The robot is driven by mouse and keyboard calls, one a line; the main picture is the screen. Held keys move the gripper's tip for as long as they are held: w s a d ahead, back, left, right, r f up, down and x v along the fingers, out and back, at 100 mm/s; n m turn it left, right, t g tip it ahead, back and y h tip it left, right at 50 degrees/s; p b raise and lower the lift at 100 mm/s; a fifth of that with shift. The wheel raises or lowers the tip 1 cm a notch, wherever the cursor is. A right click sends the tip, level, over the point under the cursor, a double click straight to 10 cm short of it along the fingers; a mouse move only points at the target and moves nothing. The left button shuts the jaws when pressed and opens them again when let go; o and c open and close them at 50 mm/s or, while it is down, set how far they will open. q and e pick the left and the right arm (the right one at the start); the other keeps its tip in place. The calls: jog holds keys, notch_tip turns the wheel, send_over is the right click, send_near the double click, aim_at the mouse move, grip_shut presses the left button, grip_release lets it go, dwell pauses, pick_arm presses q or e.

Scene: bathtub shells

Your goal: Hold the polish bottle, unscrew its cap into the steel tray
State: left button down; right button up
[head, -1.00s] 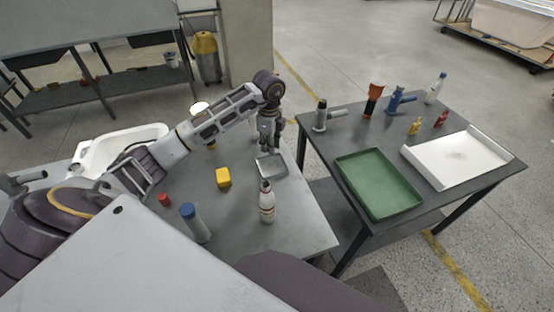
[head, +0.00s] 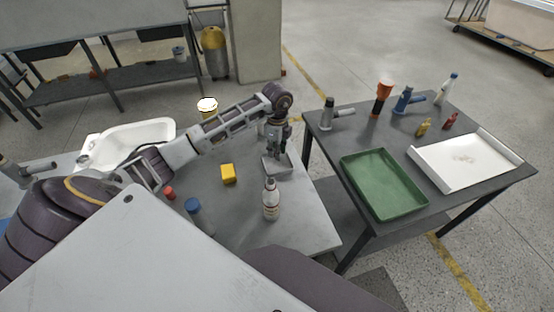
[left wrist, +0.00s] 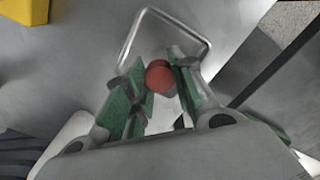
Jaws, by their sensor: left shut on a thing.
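My left gripper (head: 277,152) points down over the steel tray (head: 290,166) on the near grey table. In the left wrist view, its green-padded fingers (left wrist: 157,80) are shut on a small round red cap (left wrist: 158,75). The tray's rim (left wrist: 127,42) shows just beyond the fingertips; I cannot tell whether the cap touches the tray. A white bottle with a reddish label (head: 270,204), seemingly the polish bottle, stands upright in front of the tray, apart from the gripper. Its top is too small to read clearly. My right gripper is out of view.
A yellow block (head: 228,173), a small red cylinder (head: 170,193) and a blue-topped grey bottle (head: 198,213) stand left of the white bottle. A white tub shell (head: 135,140) lies behind. The right table holds a green tray (head: 384,184), a white tray (head: 467,158) and several tools.

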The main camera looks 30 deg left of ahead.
aim_at(277, 164)
pick_arm(q)
jog(key=shift+f, duration=0.65)
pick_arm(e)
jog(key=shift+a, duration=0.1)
pick_arm(q)
jog(key=shift+f, duration=1.85)
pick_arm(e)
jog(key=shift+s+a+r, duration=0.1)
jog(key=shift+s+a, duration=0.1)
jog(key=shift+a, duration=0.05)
pick_arm(q)
jog(key=shift+f, duration=0.15)
jog(key=c, duration=1.3)
grip_release()
jog(key=shift+o, duration=0.5)
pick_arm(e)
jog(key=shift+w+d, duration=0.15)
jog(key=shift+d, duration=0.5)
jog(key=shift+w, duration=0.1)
